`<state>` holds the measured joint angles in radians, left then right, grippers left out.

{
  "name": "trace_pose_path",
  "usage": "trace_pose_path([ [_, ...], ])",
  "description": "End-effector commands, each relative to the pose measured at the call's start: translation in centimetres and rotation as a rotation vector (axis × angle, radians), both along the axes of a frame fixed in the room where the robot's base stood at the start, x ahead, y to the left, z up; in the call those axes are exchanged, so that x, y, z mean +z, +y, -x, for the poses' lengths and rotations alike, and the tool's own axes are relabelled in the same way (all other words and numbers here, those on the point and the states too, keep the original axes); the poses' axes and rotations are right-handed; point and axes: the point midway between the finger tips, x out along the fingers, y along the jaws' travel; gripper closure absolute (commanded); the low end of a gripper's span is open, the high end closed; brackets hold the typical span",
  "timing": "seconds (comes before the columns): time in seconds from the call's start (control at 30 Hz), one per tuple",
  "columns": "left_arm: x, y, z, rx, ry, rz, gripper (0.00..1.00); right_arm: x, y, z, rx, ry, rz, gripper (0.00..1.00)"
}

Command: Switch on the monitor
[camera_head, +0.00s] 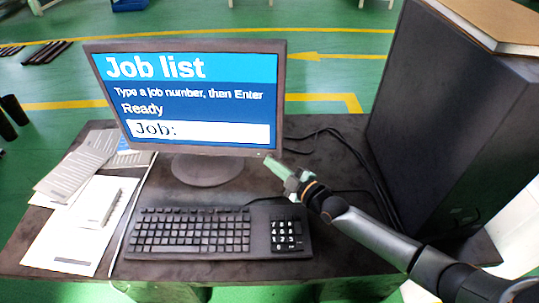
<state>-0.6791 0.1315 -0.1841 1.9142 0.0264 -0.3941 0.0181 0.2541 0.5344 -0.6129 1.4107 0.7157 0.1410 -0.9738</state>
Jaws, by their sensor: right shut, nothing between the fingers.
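The monitor (190,97) stands at the back of the dark desk and its screen is lit. The screen reads "Job list", "Type a job number, then Enter", "Ready" and "Job:" with a blank white field. My right gripper (271,163) is shut and empty, its fingertips at the lower right corner of the monitor's bezel. My left gripper is not in view.
A black keyboard (190,233) with a number pad (286,236) lies in front of the monitor. Papers (75,215) cover the desk's left side. Cables run behind my right gripper.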

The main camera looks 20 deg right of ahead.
Motion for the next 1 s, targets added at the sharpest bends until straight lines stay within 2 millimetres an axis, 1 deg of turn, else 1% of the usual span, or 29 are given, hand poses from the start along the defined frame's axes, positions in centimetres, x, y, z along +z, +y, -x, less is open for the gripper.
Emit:
trace_pose_path([
  [0.03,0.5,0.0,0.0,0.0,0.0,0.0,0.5,0.2,0.1,0.3,0.0,0.002,-0.001,1.0],
  [0.2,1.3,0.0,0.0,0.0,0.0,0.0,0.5,0.2,0.4,1.1,0.0,0.001,-0.003,1.0],
  [0.57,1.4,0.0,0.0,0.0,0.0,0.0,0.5,0.1,0.5,1.3,0.0,0.001,-0.002,1.0],
  [0.8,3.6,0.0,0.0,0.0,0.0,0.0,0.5,0.4,1.4,3.4,0.0,0.003,-0.002,1.0],
  [1.0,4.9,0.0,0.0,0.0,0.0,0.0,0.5,0.3,2.1,5.1,0.0,0.001,-0.002,1.0],
])
